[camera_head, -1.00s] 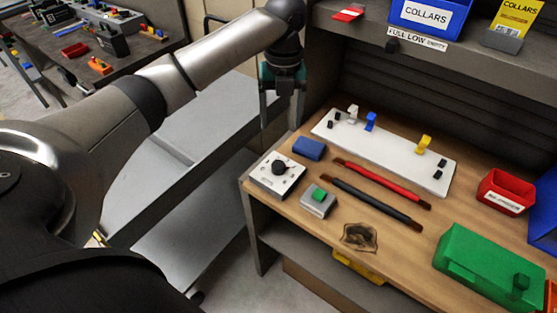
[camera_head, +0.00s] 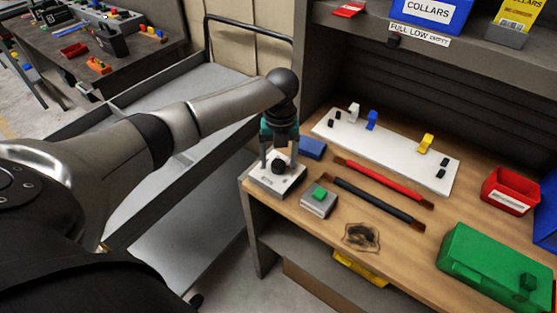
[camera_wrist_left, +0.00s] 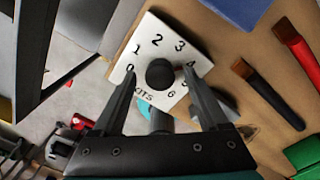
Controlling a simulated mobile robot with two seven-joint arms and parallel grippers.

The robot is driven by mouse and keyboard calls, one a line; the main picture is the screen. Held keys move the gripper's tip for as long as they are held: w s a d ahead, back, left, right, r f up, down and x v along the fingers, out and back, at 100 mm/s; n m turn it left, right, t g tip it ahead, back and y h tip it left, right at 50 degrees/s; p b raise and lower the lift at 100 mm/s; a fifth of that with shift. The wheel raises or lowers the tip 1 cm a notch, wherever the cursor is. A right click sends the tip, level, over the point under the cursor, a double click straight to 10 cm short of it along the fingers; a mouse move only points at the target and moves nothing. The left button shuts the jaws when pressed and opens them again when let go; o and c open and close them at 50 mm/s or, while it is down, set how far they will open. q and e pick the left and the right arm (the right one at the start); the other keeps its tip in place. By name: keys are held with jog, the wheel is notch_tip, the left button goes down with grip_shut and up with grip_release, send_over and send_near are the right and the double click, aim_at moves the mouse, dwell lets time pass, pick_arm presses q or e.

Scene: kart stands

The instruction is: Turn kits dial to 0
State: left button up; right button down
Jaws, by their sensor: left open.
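The kits dial is a black round knob (camera_head: 279,167) on a white box (camera_head: 266,187) at the left front corner of the wooden bench. In the left wrist view the knob (camera_wrist_left: 160,73) sits on a white face (camera_wrist_left: 151,42) with printed numbers from 0 upward and KITS lettering. I cannot tell which number the knob points at. My left gripper (camera_head: 280,157) is open above the box. In the left wrist view its two fingers (camera_wrist_left: 160,79) are on either side of the knob, apparently without gripping it. My right gripper is not in view.
A grey box with a green button (camera_head: 318,200) and a blue block (camera_head: 312,148) are close by. Red (camera_head: 382,182) and black (camera_head: 372,203) brushes lie to the right. A white board with pegs (camera_head: 385,150) is behind them. A grey cart (camera_head: 185,170) stands left of the bench.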

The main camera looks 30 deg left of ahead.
pick_arm(q)
jog(key=shift+f, duration=0.2)
jog(key=shift+c, duration=0.3)
grip_shut()
